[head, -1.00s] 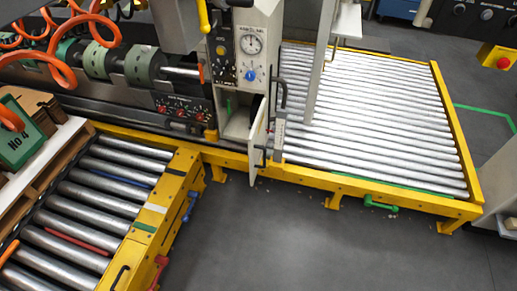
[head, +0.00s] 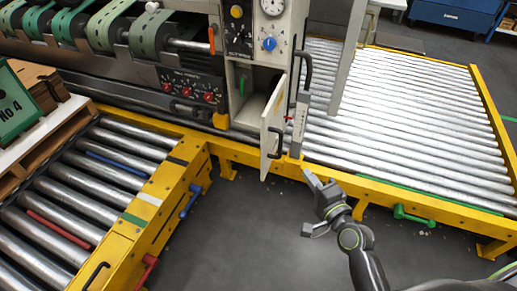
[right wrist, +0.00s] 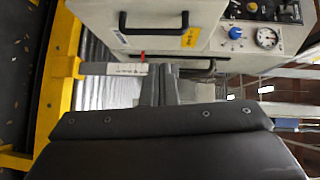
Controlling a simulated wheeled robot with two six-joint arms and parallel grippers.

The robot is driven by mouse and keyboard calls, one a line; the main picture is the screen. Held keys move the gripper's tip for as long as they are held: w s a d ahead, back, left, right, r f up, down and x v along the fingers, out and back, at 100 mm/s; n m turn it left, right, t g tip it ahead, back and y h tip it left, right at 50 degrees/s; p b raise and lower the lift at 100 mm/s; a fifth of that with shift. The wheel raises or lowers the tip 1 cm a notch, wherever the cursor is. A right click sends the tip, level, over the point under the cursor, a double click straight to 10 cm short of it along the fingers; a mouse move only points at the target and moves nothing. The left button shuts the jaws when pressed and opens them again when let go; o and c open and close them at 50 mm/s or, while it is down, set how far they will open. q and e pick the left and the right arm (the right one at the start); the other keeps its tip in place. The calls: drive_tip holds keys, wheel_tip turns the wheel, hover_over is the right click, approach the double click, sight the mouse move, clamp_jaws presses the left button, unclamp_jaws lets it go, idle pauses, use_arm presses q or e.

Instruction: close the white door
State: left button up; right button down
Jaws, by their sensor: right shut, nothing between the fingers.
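The white door (head: 272,125) stands open on the front of the grey-white control cabinet (head: 256,45) in the head view, sticking out over the yellow frame. A black handle (head: 278,144) is on its lower part. In the right wrist view the pale panel with a black handle and yellow label appears to be the door (right wrist: 205,14). My right gripper (head: 313,180) is shut and empty, to the right of and below the door, apart from it. Its fingers show in the right wrist view (right wrist: 158,84). My left gripper is not in view.
A roller conveyor (head: 410,110) with a yellow frame lies right of the cabinet. Another roller conveyor (head: 70,210) is at left. A grey upright strip (head: 299,122) and a black handle (head: 306,65) stand beside the door. Open grey floor (head: 240,240) is in front.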

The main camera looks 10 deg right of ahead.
wheel_tip(320, 180, up, 3)
drive_tip(key=a+t, duration=0.1)
approach(267, 132)
drive_tip(key=shift+y, duration=0.4)
drive_tip(key=w, duration=0.1)
drive_tip(key=w+d, duration=0.2)
drive_tip(key=w, duration=0.1)
drive_tip(key=shift+d+r, duration=0.1)
drive_tip(key=shift+w+a, duration=0.3)
drive_tip(key=shift+a, duration=0.25)
drive_tip(key=shift+w+a, duration=0.25)
drive_tip(key=shift+a, duration=0.3)
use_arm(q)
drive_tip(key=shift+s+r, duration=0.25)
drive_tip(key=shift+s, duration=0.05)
use_arm(e)
drive_tip(key=shift+w+a, duration=0.25)
drive_tip(key=shift+a, duration=0.2)
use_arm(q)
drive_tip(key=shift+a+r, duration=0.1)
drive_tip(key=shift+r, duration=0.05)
